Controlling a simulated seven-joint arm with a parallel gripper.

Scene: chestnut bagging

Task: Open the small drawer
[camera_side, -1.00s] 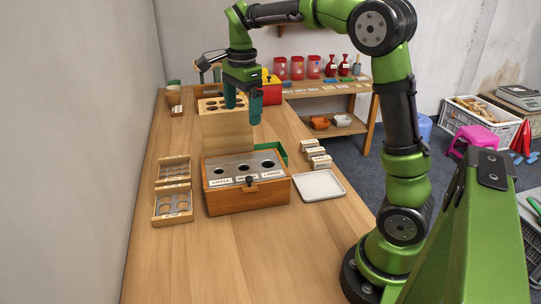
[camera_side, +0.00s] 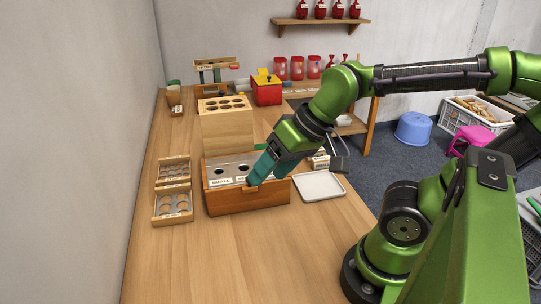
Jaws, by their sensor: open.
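A wooden box (camera_side: 228,199) with a metal top stands on the table. Its top has round holes, and a label reading SMALL shows at the left. The other labels and the dark knob at the middle of the front's upper edge are hidden behind my gripper. No open gap shows at the box front. My gripper (camera_side: 253,183) reaches down from the upper right, with its teal fingers tilted and their tips at the knob's place. It is open, but I cannot tell whether the fingers are around the knob or touching it.
The table (camera_side: 225,255) in front is clear.

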